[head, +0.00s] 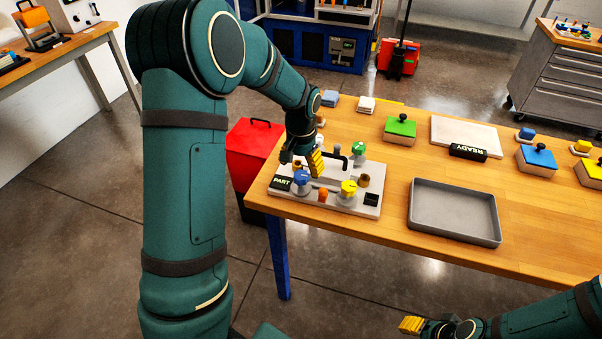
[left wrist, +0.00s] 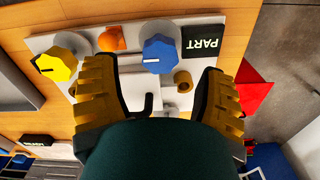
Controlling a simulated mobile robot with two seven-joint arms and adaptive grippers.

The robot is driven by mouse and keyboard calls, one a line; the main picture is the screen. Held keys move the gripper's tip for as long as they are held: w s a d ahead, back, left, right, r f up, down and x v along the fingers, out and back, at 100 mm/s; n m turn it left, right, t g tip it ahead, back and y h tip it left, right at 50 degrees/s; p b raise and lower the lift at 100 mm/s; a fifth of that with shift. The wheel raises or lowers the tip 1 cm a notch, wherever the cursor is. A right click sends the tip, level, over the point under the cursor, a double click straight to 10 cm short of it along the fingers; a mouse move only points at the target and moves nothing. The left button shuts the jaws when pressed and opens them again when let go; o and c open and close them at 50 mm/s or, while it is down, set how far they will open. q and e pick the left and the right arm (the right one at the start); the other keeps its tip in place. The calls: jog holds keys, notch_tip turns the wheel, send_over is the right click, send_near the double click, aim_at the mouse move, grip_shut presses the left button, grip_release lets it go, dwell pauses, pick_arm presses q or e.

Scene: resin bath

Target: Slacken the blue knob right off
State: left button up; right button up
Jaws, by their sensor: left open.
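The blue knob (head: 301,178) stands on a round base at the front left of the light grey plate (head: 372,206), beside the black PART label (head: 281,184). My left gripper (head: 309,163) is over the plate, just behind the blue knob. In the left wrist view its two yellow-padded fingers (left wrist: 155,72) are wide apart and empty. The blue knob (left wrist: 160,54) shows in the gap ahead of the fingertips; I see no contact. My right gripper (head: 411,325) is at the bottom edge, away from the plate, and its opening is unclear.
On the plate are a yellow knob (head: 348,188), a green knob (head: 358,148), an orange piece (head: 322,196) and a black handle (head: 338,158). An empty grey tray (head: 488,238) lies to the right. A red bin (head: 248,150) stands left of the table.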

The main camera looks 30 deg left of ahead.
aim_at(301, 175)
pick_arm(q)
notch_tip(301, 175, up, 8)
jog(key=shift+f, duration=0.1)
dwell(0.7)
